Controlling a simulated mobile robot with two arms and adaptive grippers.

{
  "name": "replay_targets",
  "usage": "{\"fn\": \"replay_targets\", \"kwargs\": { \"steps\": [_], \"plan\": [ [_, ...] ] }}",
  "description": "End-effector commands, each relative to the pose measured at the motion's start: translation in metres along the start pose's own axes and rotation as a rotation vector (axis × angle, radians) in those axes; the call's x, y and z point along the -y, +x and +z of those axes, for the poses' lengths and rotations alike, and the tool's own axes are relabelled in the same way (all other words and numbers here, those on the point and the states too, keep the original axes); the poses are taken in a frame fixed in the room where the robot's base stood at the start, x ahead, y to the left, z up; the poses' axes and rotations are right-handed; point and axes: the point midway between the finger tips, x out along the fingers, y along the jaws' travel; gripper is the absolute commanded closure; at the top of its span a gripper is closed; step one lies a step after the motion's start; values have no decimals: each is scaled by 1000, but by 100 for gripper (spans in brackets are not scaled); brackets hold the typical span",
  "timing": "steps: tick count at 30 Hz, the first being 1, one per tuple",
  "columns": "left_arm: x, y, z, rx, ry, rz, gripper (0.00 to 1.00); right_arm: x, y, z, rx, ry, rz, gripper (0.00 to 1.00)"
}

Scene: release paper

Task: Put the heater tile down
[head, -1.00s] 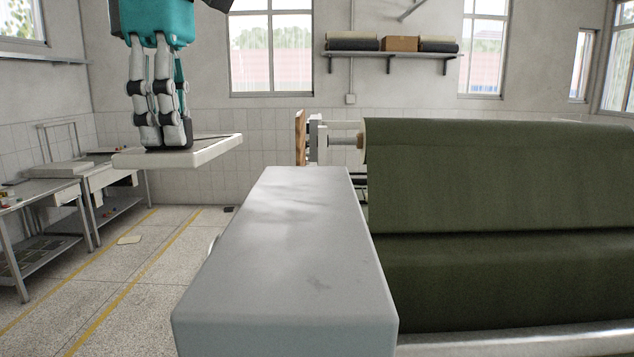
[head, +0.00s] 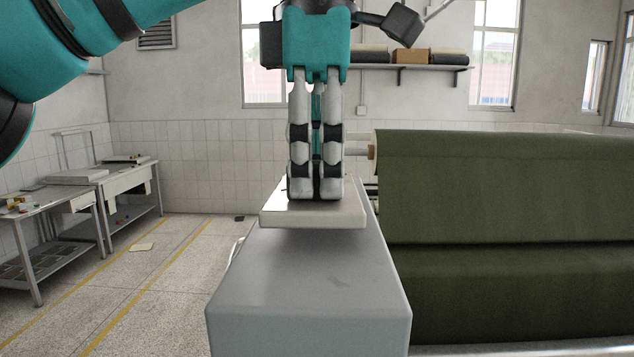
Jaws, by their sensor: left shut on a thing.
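The heater tile (head: 312,216) is a flat, pale, off-white slab. My left gripper (head: 316,192) is shut on it, pointing straight down, with its fingers together at the tile's top. The tile is level and sits over the far part of a long grey box-shaped surface (head: 305,290). A shadow lies on the grey top just below the tile's front edge. I cannot tell whether the tile touches the surface or hovers a little above it. My right gripper does not show.
A large dark green fabric roll (head: 500,185) stands close on the right of the grey surface. Work tables (head: 85,190) stand at the left, with open floor between. A wall shelf (head: 410,67) is at the back. The near part of the grey top is bare.

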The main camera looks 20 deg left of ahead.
Motion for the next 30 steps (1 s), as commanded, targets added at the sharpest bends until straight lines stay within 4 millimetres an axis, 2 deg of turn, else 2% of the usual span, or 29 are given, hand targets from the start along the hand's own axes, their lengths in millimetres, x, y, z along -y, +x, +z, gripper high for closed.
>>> {"fn": "replay_targets", "kwargs": {
  "steps": [1, 5, 8, 16, 17, 21, 30],
  "plan": [
    [-1, 7, 0, 1, 3, -5, 100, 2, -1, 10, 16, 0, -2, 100],
    [0, 16, 0, 1, 1, -1, 100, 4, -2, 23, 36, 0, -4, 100],
    [0, 18, 0, 2, -1, 1, 100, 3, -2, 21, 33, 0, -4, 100],
    [0, 19, 0, 1, -1, 2, 100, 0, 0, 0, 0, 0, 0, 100],
    [0, 19, 0, 0, -1, 1, 75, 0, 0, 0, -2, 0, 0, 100],
    [0, 19, 0, 0, -1, 1, 56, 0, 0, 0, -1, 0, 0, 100],
    [0, 17, 0, 0, -1, 2, 55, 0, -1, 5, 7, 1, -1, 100]
  ]
}}
